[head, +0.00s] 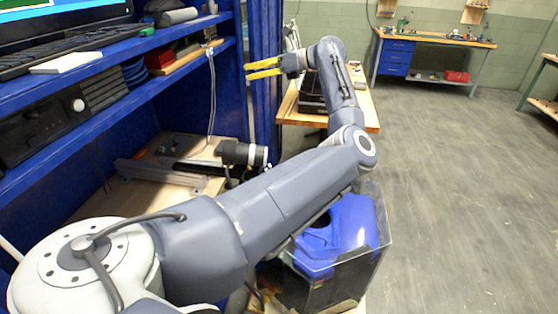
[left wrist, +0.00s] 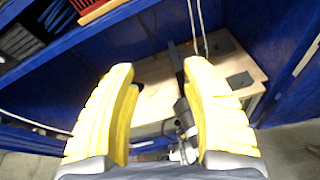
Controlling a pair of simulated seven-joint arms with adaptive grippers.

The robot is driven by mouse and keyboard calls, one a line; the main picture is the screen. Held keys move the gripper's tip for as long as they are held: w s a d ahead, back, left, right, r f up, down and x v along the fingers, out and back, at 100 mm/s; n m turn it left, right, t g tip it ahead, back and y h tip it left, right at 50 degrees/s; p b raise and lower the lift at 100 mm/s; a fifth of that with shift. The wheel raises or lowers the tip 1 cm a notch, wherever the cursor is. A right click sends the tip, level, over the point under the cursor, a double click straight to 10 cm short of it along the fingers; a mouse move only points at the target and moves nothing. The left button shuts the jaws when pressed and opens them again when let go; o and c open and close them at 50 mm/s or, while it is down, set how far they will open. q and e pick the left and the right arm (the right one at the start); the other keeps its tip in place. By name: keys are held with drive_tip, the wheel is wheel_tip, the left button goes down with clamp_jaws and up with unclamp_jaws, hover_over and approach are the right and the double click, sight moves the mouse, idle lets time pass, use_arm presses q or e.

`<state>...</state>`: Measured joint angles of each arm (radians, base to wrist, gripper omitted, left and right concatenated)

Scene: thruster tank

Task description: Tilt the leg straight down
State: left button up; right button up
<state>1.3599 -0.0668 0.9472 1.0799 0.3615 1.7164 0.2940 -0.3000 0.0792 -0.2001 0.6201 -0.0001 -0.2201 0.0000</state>
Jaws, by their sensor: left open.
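My left gripper (head: 263,70) has two yellow fingers, spread apart and empty, in front of the blue shelf unit's right side. In the left wrist view its fingers (left wrist: 158,90) frame a wooden board (left wrist: 155,75) and a dark device (left wrist: 182,110) beyond them. In the head view a black cylinder with a pale ring (head: 242,154) lies on the wooden bench, beside a metal rail (head: 150,171). It may be part of the thruster leg, but I cannot tell for sure. The gripper is apart from it, farther back and higher. My right gripper is not in view.
A clear tank (head: 378,250) with a blue object (head: 345,228) inside stands below my left arm. Blue shelves (head: 185,75) with a keyboard and boxes stand at the left. Thin cords (head: 211,95) hang over the bench. Open floor (head: 460,180) lies at the right.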

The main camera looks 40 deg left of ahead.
use_arm(q)
wheel_tip(320, 180, down, 9)
drive_tip(key=s+d+t+h, duration=0.2)
drive_tip(key=h, duration=0.4)
drive_tip(key=w+d+f+n+t+h, duration=0.1)
drive_tip(key=w+d+f+t+h, duration=0.3)
drive_tip(key=d+f+h, duration=0.4)
drive_tip(key=shift+y, duration=0.3)
drive_tip(key=s+f, duration=0.1)
drive_tip(key=f, duration=0.4)
drive_tip(key=s+d+f, duration=0.1)
drive_tip(key=f, duration=0.5)
drive_tip(key=s+d+f, duration=0.1)
drive_tip(key=f, duration=0.5)
drive_tip(key=shift+r, duration=0.1)
clamp_jaws()
drive_tip(key=shift+a, duration=0.1)
